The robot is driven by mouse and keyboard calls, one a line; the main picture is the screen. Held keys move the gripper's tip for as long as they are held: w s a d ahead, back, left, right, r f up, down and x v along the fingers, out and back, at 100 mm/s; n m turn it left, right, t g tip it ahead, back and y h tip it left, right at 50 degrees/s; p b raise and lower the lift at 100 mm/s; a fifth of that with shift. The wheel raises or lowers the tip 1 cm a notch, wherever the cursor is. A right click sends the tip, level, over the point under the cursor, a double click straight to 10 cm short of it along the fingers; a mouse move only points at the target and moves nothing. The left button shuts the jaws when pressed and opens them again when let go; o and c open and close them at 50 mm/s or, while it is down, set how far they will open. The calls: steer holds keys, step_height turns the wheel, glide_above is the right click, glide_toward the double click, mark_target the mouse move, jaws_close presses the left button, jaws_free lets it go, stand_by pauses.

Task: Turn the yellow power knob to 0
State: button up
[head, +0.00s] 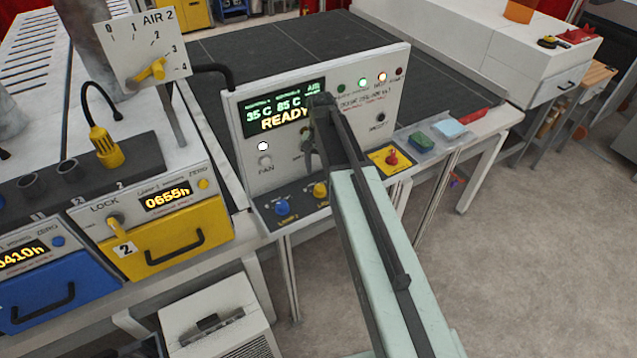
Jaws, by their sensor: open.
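A small yellow knob (320,190) sits on the dark lower ledge of the control panel (248,168), right of a blue knob (283,208). The label by the yellow knob is partly hidden by my arm, and its setting is too small to read. A larger yellow pointer knob (150,72) is on the white AIR 2 dial at the upper left, marked 0 to 4; it is turned away from 0. I cannot read the word power on either. My gripper (311,150) is open and empty in front of the panel, above the small yellow knob and apart from it.
The panel display (283,115) reads READY. A red knob on a yellow plate (391,158) is right of my arm. A yellow drawer (165,245) and a blue drawer (45,293) are at left.

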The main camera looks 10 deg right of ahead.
mark_target(320, 187)
step_height(320, 187, down, 8)
steer(key=b, duration=0.8)
steer(key=shift+r, duration=0.1)
jaws_close()
